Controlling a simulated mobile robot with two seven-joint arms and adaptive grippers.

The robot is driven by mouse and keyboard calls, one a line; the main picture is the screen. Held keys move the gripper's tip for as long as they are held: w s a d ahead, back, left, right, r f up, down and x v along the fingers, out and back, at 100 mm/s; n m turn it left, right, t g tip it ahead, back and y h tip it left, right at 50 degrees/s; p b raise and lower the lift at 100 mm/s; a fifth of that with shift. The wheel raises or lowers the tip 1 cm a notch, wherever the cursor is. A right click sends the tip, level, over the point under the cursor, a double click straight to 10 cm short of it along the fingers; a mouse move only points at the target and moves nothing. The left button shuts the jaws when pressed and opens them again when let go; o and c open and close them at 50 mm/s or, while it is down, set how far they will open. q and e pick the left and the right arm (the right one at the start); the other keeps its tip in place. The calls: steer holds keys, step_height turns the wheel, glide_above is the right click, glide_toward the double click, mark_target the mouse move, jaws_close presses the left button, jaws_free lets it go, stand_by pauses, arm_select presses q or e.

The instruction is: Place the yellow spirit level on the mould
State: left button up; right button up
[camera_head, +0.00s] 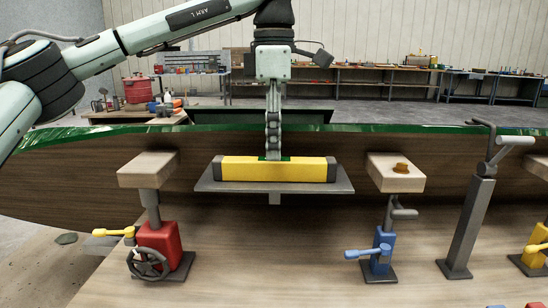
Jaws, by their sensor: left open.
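The yellow spirit level (300,170) has dark end caps and lies flat on a small grey plate (215,187) in the middle of the camera_head view. Behind it runs the long wooden hull mould (80,172) with a glossy green top edge. My left gripper (273,156) comes down from above, pointing downward, with its fingertips at the level's top edge near its middle. It is open; whether the fingers touch the level is unclear, as they are seen edge-on. My right gripper is not in view.
A grey post clamp (470,220) and a yellow jack (538,245) stand further right. Cluttered benches line the back.

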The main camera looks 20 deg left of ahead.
arm_select(q)
step_height(320, 180, up, 8)
steer(key=shift+r, duration=0.15)
stand_by(0.6)
